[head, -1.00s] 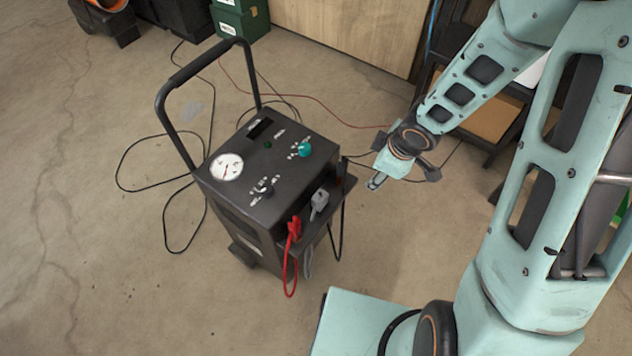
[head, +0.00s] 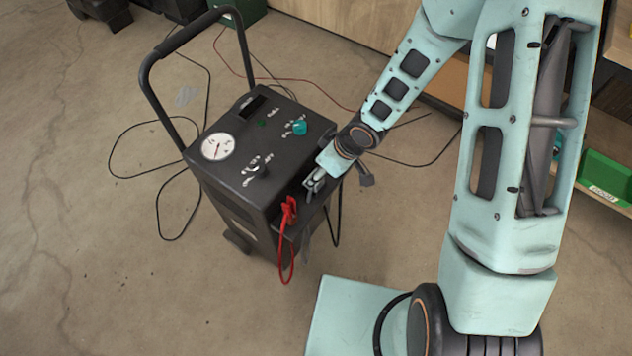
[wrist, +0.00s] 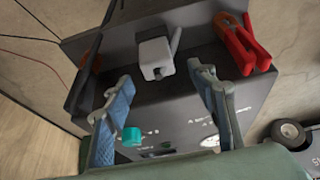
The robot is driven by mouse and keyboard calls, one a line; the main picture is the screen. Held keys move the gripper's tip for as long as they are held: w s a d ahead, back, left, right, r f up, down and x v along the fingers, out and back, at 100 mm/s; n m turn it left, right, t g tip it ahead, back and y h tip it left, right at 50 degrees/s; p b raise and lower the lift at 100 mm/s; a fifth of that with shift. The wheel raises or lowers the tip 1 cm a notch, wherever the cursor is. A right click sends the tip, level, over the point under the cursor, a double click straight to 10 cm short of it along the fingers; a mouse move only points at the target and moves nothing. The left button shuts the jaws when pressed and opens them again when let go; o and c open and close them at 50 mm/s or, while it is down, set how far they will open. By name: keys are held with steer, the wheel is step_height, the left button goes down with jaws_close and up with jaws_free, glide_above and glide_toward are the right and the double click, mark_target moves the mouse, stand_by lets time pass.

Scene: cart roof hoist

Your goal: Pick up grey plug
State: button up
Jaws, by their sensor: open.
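The grey plug (wrist: 155,58) shows in the wrist view, a pale boxy piece with a lever-like part at its side, on the dark ledge of the cart. My gripper (wrist: 162,78) is open, with one blue-padded finger on each side of the plug's line. The plug appears just beyond the fingertips, not clasped. In the head view my gripper (head: 314,184) is over the ledge at the cart's right side and mostly hides the plug there.
A red clamp (head: 288,212) with a red cable hangs on the same ledge, close to my gripper; it also shows in the wrist view (wrist: 243,45). The dark cart (head: 233,190) has a gauge, a teal knob (head: 300,128) and a tall handle. Cables lie on the floor.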

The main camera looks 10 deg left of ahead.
steer(key=b+x, duration=0.1)
steer(key=x, duration=0.3)
steer(key=shift+f, duration=0.3)
steer(key=shift+d, duration=0.1)
jaws_close()
